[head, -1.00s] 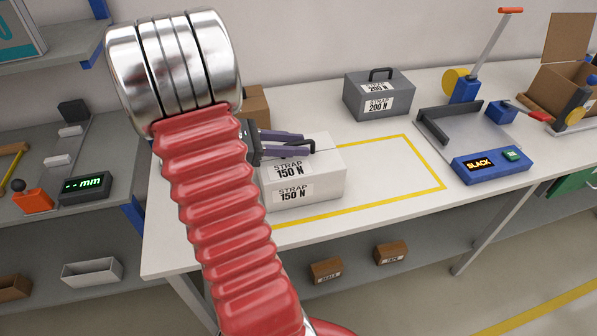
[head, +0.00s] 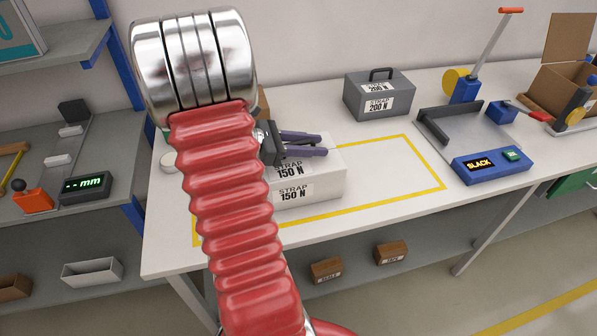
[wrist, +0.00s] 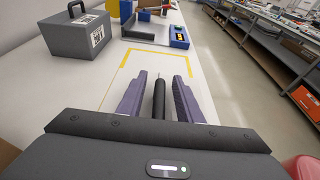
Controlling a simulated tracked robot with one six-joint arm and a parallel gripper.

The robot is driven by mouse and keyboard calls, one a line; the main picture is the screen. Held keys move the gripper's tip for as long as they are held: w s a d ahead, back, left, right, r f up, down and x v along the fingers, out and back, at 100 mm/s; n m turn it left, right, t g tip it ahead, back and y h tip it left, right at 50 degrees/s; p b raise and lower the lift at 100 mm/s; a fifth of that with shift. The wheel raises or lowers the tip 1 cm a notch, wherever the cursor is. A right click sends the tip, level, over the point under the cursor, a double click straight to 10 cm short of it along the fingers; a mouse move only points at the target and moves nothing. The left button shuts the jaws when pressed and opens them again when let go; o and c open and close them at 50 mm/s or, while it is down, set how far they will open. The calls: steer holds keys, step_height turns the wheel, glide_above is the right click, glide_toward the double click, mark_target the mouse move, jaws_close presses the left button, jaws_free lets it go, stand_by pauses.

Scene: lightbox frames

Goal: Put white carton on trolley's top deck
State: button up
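The white carton (head: 315,185), labelled STRAP 150 N on its top and front, sits on the white bench inside the left part of a yellow outline. My arm hides its left side. My gripper (head: 324,145) is over the carton's top rear area in the head view, fingers pointing right. I cannot tell whether it touches the carton. In the wrist view my gripper (wrist: 159,75) has its two purple fingers apart, with a dark thin-tipped rod between them; no carton is clearly seen there. No trolley is seen in either view.
A grey handled case (head: 378,95) labelled 200 N stands at the back of the bench (head: 355,220). A grey tray device (head: 460,130) with a blue SLACK display (head: 490,163) stands to the right. The yellow outline's right part is clear. Shelving is at left.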

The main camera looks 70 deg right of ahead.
jaws_close()
stand_by(0.3)
steer(key=shift+r, duration=0.1)
stand_by(1.0)
